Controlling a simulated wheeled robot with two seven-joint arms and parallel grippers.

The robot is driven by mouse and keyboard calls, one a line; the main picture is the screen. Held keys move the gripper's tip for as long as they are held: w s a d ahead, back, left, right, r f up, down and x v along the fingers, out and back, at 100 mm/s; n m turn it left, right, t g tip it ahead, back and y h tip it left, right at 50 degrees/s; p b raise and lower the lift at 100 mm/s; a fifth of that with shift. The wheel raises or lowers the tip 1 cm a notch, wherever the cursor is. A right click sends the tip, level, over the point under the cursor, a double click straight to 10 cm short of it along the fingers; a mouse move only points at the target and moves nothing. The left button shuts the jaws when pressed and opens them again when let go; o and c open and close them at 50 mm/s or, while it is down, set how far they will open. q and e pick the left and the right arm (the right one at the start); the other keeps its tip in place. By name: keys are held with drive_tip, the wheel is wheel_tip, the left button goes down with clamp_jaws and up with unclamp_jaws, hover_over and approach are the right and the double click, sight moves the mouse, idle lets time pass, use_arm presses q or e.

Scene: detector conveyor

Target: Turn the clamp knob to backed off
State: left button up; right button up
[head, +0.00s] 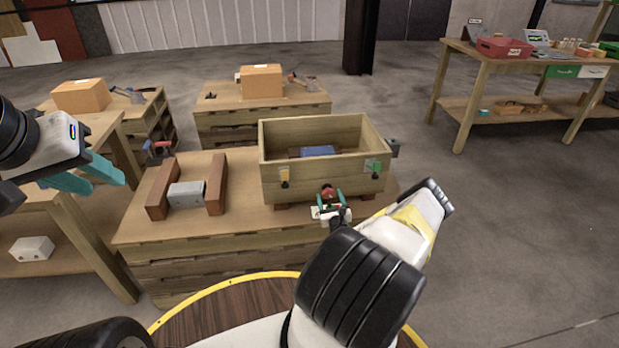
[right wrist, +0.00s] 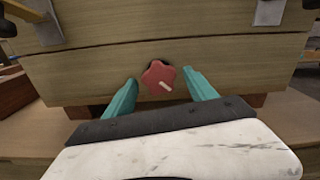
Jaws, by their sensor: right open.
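The clamp knob (right wrist: 159,77) is a red, lobed knob with a pale pointer mark, on the front face of a wooden box (right wrist: 90,72). The mark points down and to the right in the right wrist view. In the head view the knob (head: 328,192) shows low on the box (head: 320,134). My right gripper (right wrist: 160,84) is open, with one teal finger on each side of the knob and visible gaps between. In the head view my right gripper (head: 330,200) is at the box front. My left gripper (head: 108,178) is at the far left, away from the box; its jaw gap is unclear.
The box holds a blue item (head: 318,151) and has latches (head: 284,176) on its front. Left of it, a grey block (head: 187,194) sits between two brown wooden blocks. Cardboard boxes (head: 261,81) stand on tables behind. The floor to the right is clear.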

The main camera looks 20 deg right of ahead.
drive_tip(key=shift+x, duration=1.05)
drive_tip(key=c, duration=1.4)
drive_tip(key=shift+n, duration=0.4)
